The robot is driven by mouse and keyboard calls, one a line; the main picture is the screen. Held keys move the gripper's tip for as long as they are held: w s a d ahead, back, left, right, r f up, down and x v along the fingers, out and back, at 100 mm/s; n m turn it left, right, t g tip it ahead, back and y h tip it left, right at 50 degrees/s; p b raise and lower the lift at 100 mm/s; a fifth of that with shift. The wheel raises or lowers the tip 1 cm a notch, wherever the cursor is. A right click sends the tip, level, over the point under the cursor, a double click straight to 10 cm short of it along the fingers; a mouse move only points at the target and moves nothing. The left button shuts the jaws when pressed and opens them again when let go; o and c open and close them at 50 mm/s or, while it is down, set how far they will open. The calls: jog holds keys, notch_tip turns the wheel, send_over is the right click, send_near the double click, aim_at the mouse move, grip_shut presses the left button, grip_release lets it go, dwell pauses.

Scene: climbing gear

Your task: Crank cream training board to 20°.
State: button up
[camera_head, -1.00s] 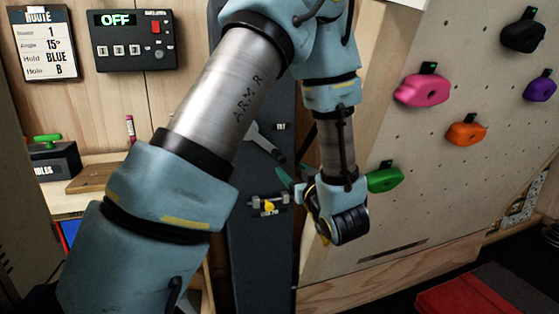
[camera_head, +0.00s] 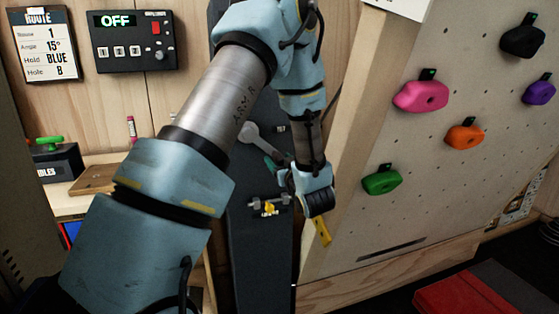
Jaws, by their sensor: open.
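The cream training board (camera_head: 400,160) leans on the right with pink, green, orange and other holds on it. A dark upright post (camera_head: 258,240) stands at its left side. A grey lever (camera_head: 262,142), which looks like the crank, shows on the post, partly hidden behind my arm. A metal bolt with a yellow part (camera_head: 270,206) sits lower on the post. My gripper (camera_head: 275,174) is open, with its fingers pointing left in front of the post, between the lever and the bolt. It appears empty. A yellow piece (camera_head: 322,232) shows at the board's lower left edge.
A shelf at left holds a dark box with a green handle (camera_head: 48,141) and a wooden block (camera_head: 95,179). A red mat (camera_head: 470,297) lies at lower right.

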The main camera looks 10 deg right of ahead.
grip_shut()
dwell(0.3)
dwell(1.0)
